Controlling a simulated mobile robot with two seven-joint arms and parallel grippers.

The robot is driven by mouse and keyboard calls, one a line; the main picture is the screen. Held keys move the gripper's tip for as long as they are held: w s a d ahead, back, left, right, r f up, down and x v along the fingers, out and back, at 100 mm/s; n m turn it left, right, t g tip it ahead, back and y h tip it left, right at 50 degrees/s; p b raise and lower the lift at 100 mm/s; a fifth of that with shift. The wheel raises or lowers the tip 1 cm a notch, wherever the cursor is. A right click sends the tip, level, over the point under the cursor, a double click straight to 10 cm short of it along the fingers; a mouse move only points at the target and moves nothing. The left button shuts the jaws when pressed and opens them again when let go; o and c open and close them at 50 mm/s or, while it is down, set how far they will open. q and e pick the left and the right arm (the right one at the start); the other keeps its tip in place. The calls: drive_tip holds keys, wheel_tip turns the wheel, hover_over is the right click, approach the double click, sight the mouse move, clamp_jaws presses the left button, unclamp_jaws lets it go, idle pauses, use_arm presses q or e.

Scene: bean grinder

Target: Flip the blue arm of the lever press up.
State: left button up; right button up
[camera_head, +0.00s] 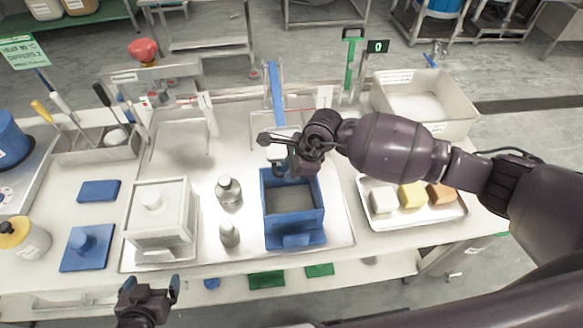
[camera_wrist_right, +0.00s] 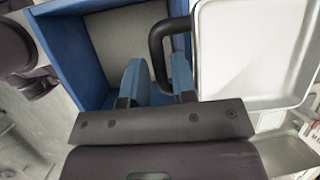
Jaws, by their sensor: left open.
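A narrow blue bar (camera_head: 276,92) stands nearly upright at the back of the bench, behind the blue box; it looks like the blue arm of the lever press. My right gripper (camera_head: 290,168) is at the back rim of the open blue box (camera_head: 320,212), well in front of the bar. In the right wrist view its two blue fingertips (camera_wrist_right: 157,82) lie on either side of a black looped handle (camera_wrist_right: 158,40); whether they touch it is unclear. My left gripper (camera_head: 148,292) is open and empty at the bench's front edge.
A white lidded box (camera_head: 160,222) and two metal weights (camera_head: 229,190) stand left of the blue box. A tray (camera_head: 380,221) with coloured blocks is at the right, beneath my right arm. A white bin (camera_head: 455,112) stands at the back right.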

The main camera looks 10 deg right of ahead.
use_arm(q)
drive_tip(key=shift+w+r, duration=0.1)
drive_tip(key=shift+r, duration=0.1)
use_arm(e)
clamp_jaws()
drive_tip(key=shift+r, duration=0.1)
drive_tip(key=shift+r, duration=0.25)
use_arm(q)
drive_tip(key=f+b, duration=0.1)
drive_tip(key=b, duration=0.1)
drive_tip(key=shift+w+f+b, duration=0.3)
drive_tip(key=shift+f, duration=0.1)
drive_tip(key=shift+d+r, duration=0.1)
use_arm(e)
drive_tip(key=w+r+g, duration=0.1)
drive_tip(key=w+r, duration=0.1)
drive_tip(key=r, duration=0.9)
drive_tip(key=w+r+g, duration=0.1)
drive_tip(key=w+r, duration=0.2)
drive_tip(key=r, duration=0.9)
drive_tip(key=shift+w+r+m+g, duration=0.2)
drive_tip(key=shift+r+m+g, duration=0.05)
drive_tip(key=shift+m+g, duration=0.05)
drive_tip(key=shift+d, duration=0.1)
